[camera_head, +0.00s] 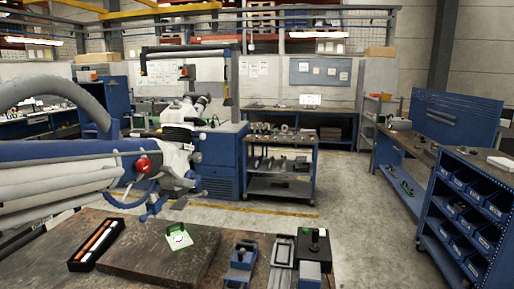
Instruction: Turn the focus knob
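A white microscope head (180,128) with dark eyepieces (200,103) hangs over the left part of the near workbench. It is carried by a thick blue and white arm (60,165) that comes in from the left edge. A round red knob (143,165) sits on the side of this arm, close to the head. I cannot tell whether the red knob is the focus knob; no other knob is clear at this size. Dark bars (150,204) hang below the head. I make out neither of my grippers in this view.
The near workbench (215,225) holds a dark slab (150,250), a green and white card (178,238), a black tray (97,243) with orange and white sticks, and several vises and clamps (283,252). A tool cart (280,165) stands behind. Open floor (360,215) lies to the right.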

